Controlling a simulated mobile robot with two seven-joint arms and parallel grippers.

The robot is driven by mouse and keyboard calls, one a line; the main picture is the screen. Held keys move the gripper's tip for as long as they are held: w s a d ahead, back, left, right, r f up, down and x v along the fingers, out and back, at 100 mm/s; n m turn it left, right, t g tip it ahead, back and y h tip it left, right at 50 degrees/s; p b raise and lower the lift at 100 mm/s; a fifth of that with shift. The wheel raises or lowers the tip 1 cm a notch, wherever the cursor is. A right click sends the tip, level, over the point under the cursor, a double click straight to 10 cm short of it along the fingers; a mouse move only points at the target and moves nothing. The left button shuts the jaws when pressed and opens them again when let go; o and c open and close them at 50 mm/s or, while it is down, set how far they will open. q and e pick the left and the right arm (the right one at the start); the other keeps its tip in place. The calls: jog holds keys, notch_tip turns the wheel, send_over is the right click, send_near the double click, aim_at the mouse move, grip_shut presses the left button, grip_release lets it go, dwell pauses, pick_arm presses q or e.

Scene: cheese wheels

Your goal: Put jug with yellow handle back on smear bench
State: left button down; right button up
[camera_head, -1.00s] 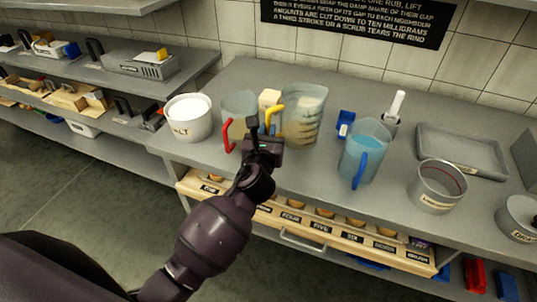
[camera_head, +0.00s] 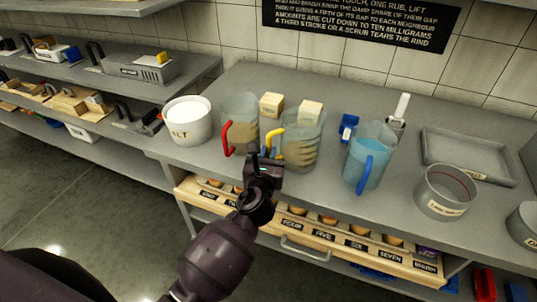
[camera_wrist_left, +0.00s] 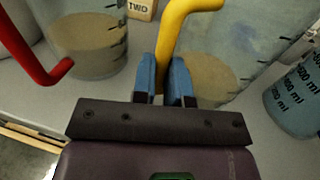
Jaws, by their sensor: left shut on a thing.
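The jug with the yellow handle (camera_head: 303,150) is clear, with brownish contents low inside. It looks upright at the front part of the grey bench (camera_head: 240,82), between the red-handled jug and the blue-handled jug. My left gripper (camera_head: 264,160) is shut on its yellow handle; the wrist view shows the blue fingertips (camera_wrist_left: 168,80) on either side of the yellow handle (camera_wrist_left: 180,30). Whether the jug's base touches the bench is hard to tell. My right gripper is not in view.
A red-handled jug (camera_head: 240,112) stands close at left, beside a white salt pot (camera_head: 187,120). Pale blocks (camera_head: 271,104) sit behind. At right are a blue-handled jug (camera_head: 368,150), a metal pot (camera_head: 446,190) and a grey tray (camera_head: 470,150). A drawer of labelled compartments (camera_head: 310,232) is below.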

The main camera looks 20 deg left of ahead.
pick_arm(q)
jog(key=shift+f, duration=0.15)
jog(key=c, duration=1.1)
grip_release()
jog(key=shift+c, duration=0.2)
